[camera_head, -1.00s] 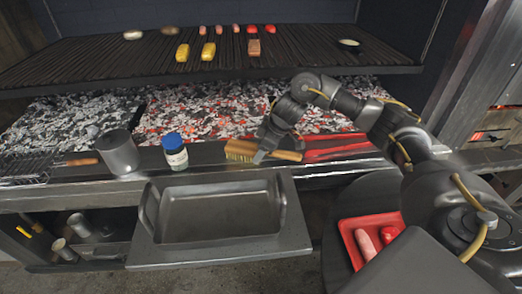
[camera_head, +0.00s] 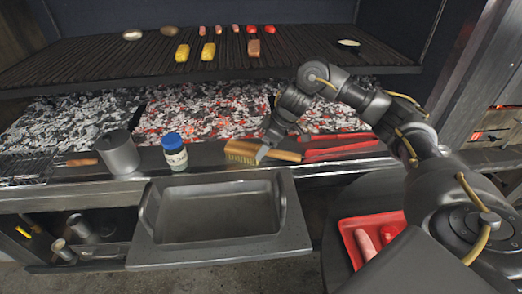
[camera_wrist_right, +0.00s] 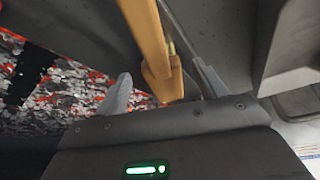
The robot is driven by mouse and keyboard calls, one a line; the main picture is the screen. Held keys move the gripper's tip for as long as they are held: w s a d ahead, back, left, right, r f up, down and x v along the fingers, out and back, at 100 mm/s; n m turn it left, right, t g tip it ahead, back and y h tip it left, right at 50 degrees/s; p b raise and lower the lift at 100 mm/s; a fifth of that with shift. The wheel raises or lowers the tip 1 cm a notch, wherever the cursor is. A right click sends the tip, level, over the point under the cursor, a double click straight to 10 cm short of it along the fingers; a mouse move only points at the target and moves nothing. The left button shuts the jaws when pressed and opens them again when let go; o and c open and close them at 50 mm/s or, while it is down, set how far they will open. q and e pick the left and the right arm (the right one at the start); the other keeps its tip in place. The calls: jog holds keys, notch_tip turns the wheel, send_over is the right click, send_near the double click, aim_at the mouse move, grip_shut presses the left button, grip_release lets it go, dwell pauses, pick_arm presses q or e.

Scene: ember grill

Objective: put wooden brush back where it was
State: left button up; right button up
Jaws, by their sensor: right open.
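The wooden brush (camera_head: 240,153) with pale bristles lies on the metal ledge in front of the coals, its handle (camera_head: 287,156) pointing right. My right gripper (camera_head: 267,148) is at the brush, by the join of head and handle. In the right wrist view the open fingers (camera_wrist_right: 163,92) stand on either side of the wooden brush (camera_wrist_right: 148,35), with gaps showing. The head view does not show clearly whether a finger touches it. My left gripper is not in view.
On the ledge left of the brush stand a blue-capped jar (camera_head: 175,152) and a grey metal cup (camera_head: 118,153). An empty basin (camera_head: 215,252) is below. A red tray (camera_head: 350,222) with food is at right. The grill (camera_head: 100,75) with food is above the coals.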

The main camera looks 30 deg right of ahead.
jog(key=p+v, duration=0.1)
jog(key=v, duration=0.6)
jog(key=shift+r, duration=0.15)
jog(key=shift+s+d+r, duration=0.15)
jog(key=shift+r, duration=0.15)
jog(key=shift+s+d+r+p, duration=0.1)
jog(key=shift+s+r+p, duration=0.05)
jog(key=shift+r+p, duration=0.15)
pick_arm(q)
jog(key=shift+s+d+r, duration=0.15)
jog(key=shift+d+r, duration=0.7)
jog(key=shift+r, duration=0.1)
